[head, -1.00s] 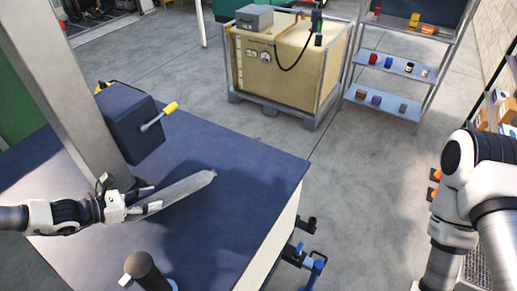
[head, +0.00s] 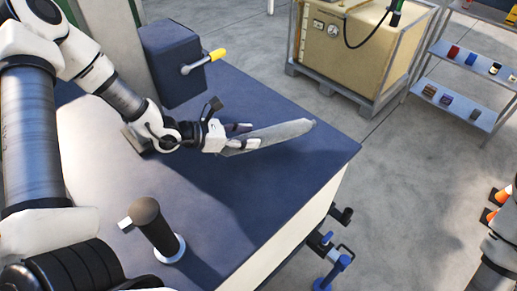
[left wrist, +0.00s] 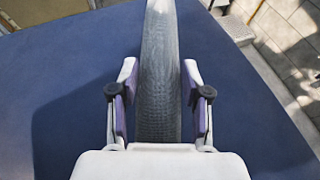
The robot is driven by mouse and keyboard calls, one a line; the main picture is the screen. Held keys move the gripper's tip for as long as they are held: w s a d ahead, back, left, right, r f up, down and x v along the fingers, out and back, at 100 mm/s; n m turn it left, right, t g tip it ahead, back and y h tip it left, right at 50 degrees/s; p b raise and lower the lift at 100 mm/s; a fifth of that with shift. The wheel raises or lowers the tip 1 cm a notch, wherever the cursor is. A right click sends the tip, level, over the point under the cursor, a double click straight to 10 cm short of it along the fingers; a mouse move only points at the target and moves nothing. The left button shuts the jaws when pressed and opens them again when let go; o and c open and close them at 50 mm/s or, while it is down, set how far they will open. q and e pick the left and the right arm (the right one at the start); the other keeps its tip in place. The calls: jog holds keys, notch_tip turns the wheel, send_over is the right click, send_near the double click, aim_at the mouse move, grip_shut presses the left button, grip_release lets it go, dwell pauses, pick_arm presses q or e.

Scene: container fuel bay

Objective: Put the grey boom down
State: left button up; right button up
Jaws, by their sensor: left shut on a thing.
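The grey boom (head: 283,132) is a long, flat, tapering piece with a mesh-like surface. My left gripper (head: 238,138) is shut on its near end, and the boom points right over the dark blue bench top (head: 215,205). In the left wrist view the boom (left wrist: 159,50) runs straight away between the two fingers (left wrist: 159,78). The boom is low over the bench; I cannot tell whether it touches. Of my right arm only a part shows at the lower right edge of the head view, and its gripper is out of view.
A dark vise-like box (head: 172,65) with a yellow-tipped lever stands behind my left gripper. A black-topped post (head: 152,225) rises from the near bench. Bare bench lies in front of the boom. A caged tank (head: 345,45) and shelves (head: 470,60) stand beyond.

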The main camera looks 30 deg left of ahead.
aim_at(259, 137)
pick_arm(q)
jog(key=shift+w+d, duration=0.25)
jog(key=shift+d, duration=0.4)
jog(key=shift+w+d, duration=0.2)
jog(key=shift+d, duration=0.4)
jog(key=shift+w+d+f+p, duration=0.15)
jog(key=shift+d+f+p, duration=0.05)
jog(key=shift+f+p, duration=0.1)
notch_tip(259, 137, down, 3)
jog(key=shift+a+f+p, duration=0.1)
jog(key=shift+p, duration=0.5)
jog(key=shift+f+b, duration=0.15)
jog(key=shift+b, duration=0.2)
jog(key=o, duration=1.2)
